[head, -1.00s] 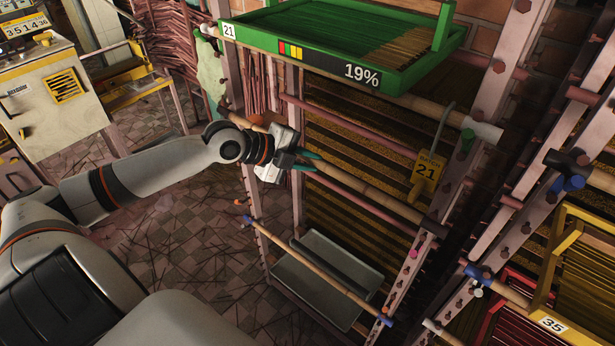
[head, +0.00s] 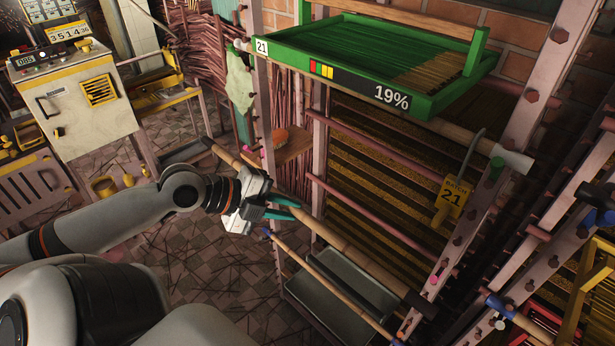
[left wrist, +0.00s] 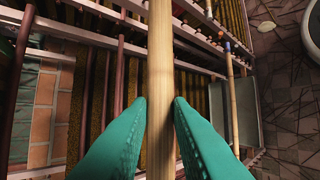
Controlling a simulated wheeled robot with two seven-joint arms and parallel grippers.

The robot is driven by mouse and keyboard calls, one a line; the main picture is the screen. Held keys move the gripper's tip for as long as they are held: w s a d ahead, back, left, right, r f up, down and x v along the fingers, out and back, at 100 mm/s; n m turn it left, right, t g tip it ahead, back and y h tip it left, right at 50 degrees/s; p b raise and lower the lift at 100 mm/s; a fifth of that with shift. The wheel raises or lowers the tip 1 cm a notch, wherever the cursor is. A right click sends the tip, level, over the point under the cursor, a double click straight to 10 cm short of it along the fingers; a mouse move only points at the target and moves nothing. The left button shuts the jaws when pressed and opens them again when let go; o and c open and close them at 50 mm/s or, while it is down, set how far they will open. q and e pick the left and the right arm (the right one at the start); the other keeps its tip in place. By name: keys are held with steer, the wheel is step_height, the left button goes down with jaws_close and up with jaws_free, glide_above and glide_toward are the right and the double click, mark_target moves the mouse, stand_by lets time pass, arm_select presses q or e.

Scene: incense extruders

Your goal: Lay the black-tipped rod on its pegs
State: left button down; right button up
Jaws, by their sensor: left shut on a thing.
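The black-tipped rod (head: 345,247) is a long tan pole with a dark tip at each end. My left gripper (head: 290,208) is shut around its middle, with teal fingers on either side. The rod is held aslant in front of the rack, its near black tip (head: 420,306) low, in front of the right post (head: 470,222). In the left wrist view the rod (left wrist: 160,60) runs straight between the fingers (left wrist: 160,118). A pink-ended peg (head: 433,279) shows by the right post, above the near tip. I cannot tell any contact with pegs. My right gripper is out of view.
A green tray (head: 330,75) sits high on the rack over a white-tipped rod. A yellow tag (head: 451,198) hangs below it. A blue-tipped rod (head: 325,280) lies lower, over grey metal trays (head: 350,290). Open tiled floor (head: 200,270) is to the left.

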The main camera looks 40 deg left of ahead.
arm_select(q)
steer(key=s+a+r+p, duration=0.1)
steer(key=s+p, duration=0.3)
steer(key=s, duration=0.8)
steer(key=s+r+p, duration=0.2)
steer(key=s+p, duration=0.2)
steer(key=s, duration=0.8)
steer(key=shift+a, duration=0.4)
stand_by(0.4)
